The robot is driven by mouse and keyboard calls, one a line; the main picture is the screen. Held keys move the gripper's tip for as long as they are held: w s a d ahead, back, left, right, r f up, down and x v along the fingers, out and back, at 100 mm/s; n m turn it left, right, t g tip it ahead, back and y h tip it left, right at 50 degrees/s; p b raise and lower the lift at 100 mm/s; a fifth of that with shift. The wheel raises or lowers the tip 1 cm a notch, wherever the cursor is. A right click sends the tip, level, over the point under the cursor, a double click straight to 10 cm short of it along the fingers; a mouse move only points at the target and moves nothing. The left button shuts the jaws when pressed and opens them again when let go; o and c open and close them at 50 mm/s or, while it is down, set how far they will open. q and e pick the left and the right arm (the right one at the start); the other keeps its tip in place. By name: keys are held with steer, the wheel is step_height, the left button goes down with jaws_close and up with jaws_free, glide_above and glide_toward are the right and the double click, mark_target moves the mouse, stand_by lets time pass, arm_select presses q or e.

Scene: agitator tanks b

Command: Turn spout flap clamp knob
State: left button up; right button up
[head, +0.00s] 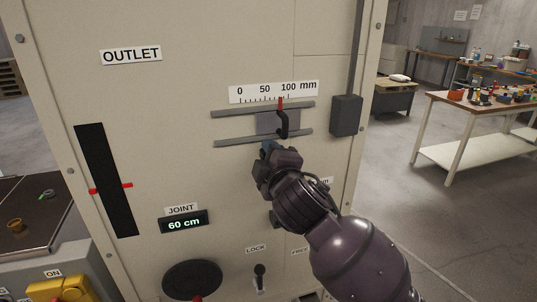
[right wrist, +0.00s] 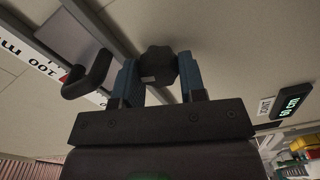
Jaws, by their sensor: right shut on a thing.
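My right gripper (head: 268,150) is at the beige panel, just below the lower rail of the sliding flap. In the right wrist view, its two blue fingers are shut on a dark, lobed clamp knob (right wrist: 158,65), one finger on each side. The knob is hidden behind the gripper in the head view. The grey flap plate (head: 268,124) sits between two rails, with a black handle (head: 283,124) and a red pointer (head: 280,103) below the upper part of the 0–100 mm scale (head: 273,92). The pointer stands between 50 and 100. My left gripper is out of view.
A grey box (head: 346,115) with a conduit is right of the rails. Below are the JOINT display (head: 184,222) reading 60 cm, a dark round knob (head: 192,279) and a LOCK/FREE lever (head: 260,272). A workbench (head: 480,112) stands at the far right.

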steer(key=shift+m, duration=0.7)
steer(key=o, duration=0.9)
steer(key=b+v, duration=0.1)
steer(key=v, duration=0.9)
steer(key=shift+s+d, duration=0.15)
steer(key=shift+s, duration=0.25)
steer(key=shift+r+m, duration=0.1)
steer(key=shift+m, duration=0.2)
